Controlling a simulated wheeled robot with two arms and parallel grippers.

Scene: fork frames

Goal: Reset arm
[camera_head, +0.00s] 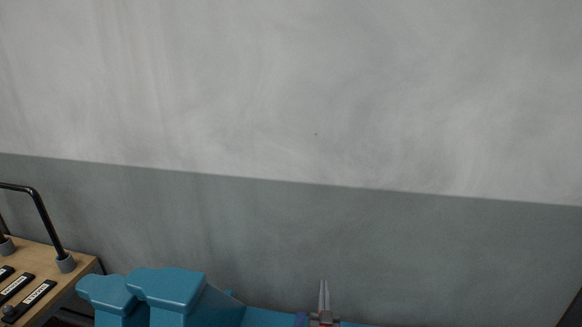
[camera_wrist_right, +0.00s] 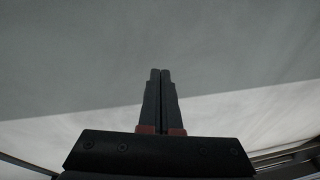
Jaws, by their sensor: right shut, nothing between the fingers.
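My right gripper (camera_head: 324,284) shows at the bottom of the head view, pointing up in front of the grey wall. Its two slim fingers lie side by side, with red parts at their base. In the right wrist view the same gripper (camera_wrist_right: 160,72) has its dark fingers shut together, with nothing between them. Only the wall lies beyond the fingertips. My left gripper is not in view.
A blue, blocky, vise-like object (camera_head: 168,290) stands at the bottom, left of my right gripper. A wooden top (camera_head: 75,272) with a black bar handle (camera_head: 45,215) and dark labelled strips (camera_head: 30,300) is at the far left. The wall (camera_head: 300,110) fills the background.

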